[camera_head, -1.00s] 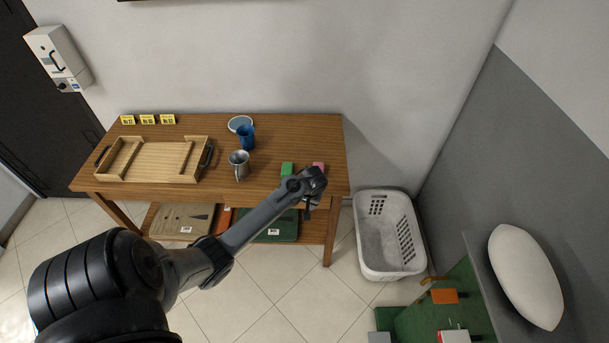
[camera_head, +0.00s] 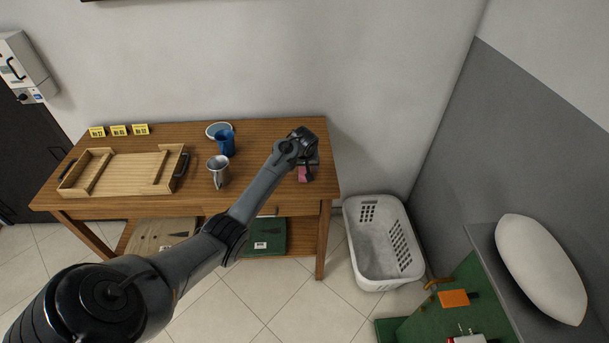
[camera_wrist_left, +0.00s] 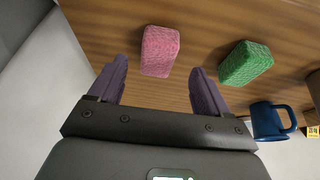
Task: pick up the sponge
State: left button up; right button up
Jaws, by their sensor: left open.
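A pink sponge (camera_wrist_left: 160,51) lies on the wooden table, and a green sponge (camera_wrist_left: 245,63) lies to its right in the left wrist view. My left gripper (camera_wrist_left: 158,72) is open, its two fingers on either side of the near end of the pink sponge in that view. Whether they touch it cannot be told. In the head view the left gripper (camera_head: 309,166) is over the table's right end, and part of the pink sponge (camera_head: 304,174) shows below it. The green sponge is hidden behind my arm there. My right gripper is not in view.
A white laundry basket (camera_head: 383,242) is on the floor to the right. A wall borders the back.

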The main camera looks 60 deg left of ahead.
aim_at(304, 170)
pick_arm(q)
jog(key=x, duration=0.2)
jog(key=b+x, duration=0.1)
jog(key=x, duration=0.1)
jog(key=shift+w+a+r, duration=0.15)
jog(key=shift+w, duration=0.1)
jog(key=shift+w+a+f+b, duration=0.1)
jog(key=shift+a+f+b, duration=0.15)
jog(key=shift+f+b, duration=0.3)
jog(key=shift+c, duration=0.4)
jog(key=c, duration=0.9)
